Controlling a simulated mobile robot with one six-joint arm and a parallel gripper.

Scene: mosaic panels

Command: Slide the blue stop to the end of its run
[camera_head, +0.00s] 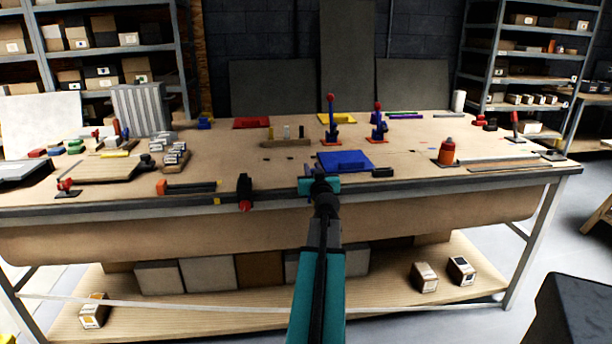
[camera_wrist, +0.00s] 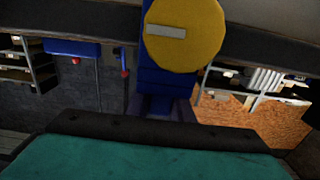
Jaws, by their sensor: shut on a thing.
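The blue stop (camera_wrist: 160,80) fills the middle of the wrist view, a blue upright block with a round yellow face (camera_wrist: 185,35) bearing a pale slot. My gripper (camera_wrist: 166,108) is shut on its lower part. In the head view my gripper (camera_head: 321,184) is at the bench's front edge, right of centre. It and my arm hide most of the stop there; a little blue shows at its left side (camera_head: 304,186). The end of the stop's run cannot be made out.
Along the front edge (camera_head: 420,185) to the left sit a black-and-red clamp-like piece (camera_head: 244,190) and a small yellow piece (camera_head: 217,201).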

